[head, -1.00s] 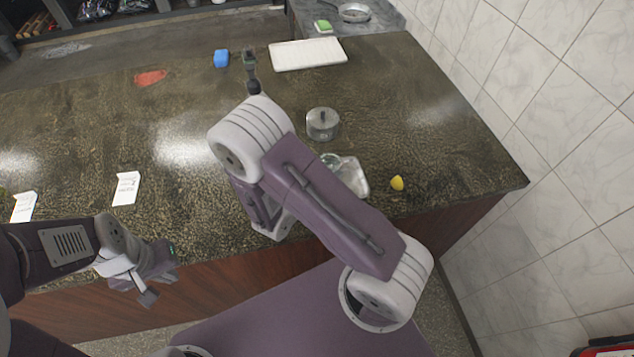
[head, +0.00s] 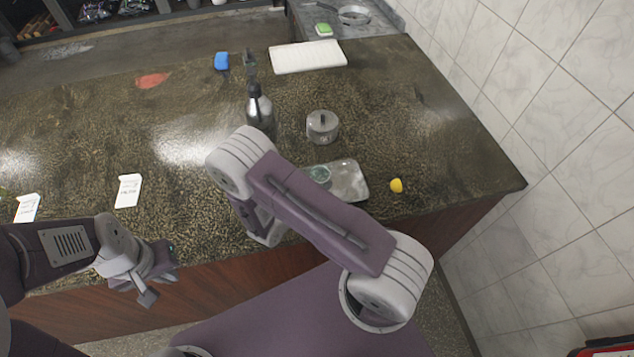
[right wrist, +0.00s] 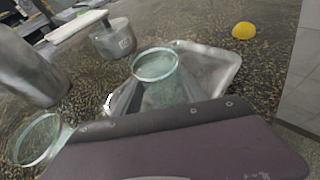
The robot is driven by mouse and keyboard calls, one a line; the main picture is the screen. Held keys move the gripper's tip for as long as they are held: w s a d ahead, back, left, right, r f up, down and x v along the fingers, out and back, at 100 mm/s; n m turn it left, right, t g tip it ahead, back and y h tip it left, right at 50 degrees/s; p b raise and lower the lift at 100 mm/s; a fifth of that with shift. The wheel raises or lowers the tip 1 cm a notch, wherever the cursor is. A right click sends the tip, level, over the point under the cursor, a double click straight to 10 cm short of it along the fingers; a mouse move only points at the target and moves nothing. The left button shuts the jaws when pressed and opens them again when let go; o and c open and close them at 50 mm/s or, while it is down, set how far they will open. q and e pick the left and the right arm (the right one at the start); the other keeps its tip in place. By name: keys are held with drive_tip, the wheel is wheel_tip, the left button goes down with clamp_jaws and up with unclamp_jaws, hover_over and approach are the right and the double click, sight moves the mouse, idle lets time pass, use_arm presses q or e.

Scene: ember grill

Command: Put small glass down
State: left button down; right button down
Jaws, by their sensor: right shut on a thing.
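My right gripper (head: 266,232) is low at the counter's front edge, largely behind my own arm; its fingertips are hidden. In the right wrist view, a small clear glass (right wrist: 24,143) shows beside the gripper's purple body, its lower part hidden; it seems to be the held one. A second clear glass (right wrist: 157,82) stands at the left part of a metal tray (right wrist: 225,58); it also shows in the head view (head: 320,173), by the bent arm. My left gripper (head: 135,287) is open and empty in front of the counter.
A lidded metal pot (head: 323,127) and a dark-topped metal bottle (head: 261,112) stand behind the tray. A yellow lemon piece (head: 396,186) lies right of it. White cards (head: 128,190) stand left. The middle-left counter is clear.

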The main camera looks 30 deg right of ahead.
drive_tip(key=shift+f, duration=0.15)
drive_tip(key=c, duration=0.6)
unclamp_jaws()
drive_tip(key=shift+c, duration=0.2)
